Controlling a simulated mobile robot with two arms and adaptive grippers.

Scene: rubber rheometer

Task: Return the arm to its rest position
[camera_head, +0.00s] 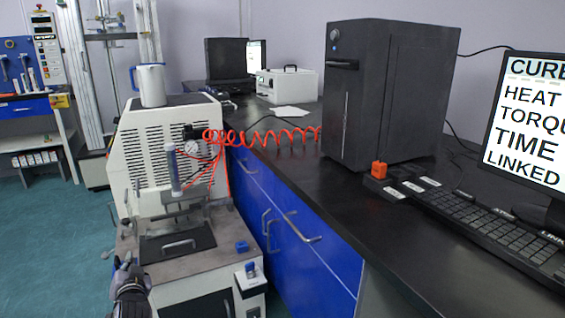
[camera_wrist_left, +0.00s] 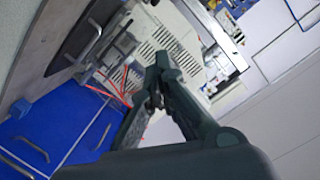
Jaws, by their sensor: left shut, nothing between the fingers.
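My left gripper (camera_head: 127,268) shows at the lower left in the head view, beside the front left of the rheometer (camera_head: 165,150). In the left wrist view the left gripper (camera_wrist_left: 158,72) has its fingers together, with nothing between them. The rheometer is a pale cabinet with vents, a dark plate with a handle (camera_head: 180,246) in front and a coiled red hose (camera_head: 265,137). It also shows tilted in the left wrist view (camera_wrist_left: 165,40). The gripper appears apart from the machine. My right gripper is in neither view.
A black bench (camera_head: 290,165) with blue drawers (camera_head: 275,225) runs along the right. It carries a black computer tower (camera_head: 385,90), a keyboard (camera_head: 490,225), a monitor (camera_head: 525,120) and an orange block (camera_head: 379,170). A white jug (camera_head: 150,85) stands on the rheometer. Green floor (camera_head: 50,240) is open at left.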

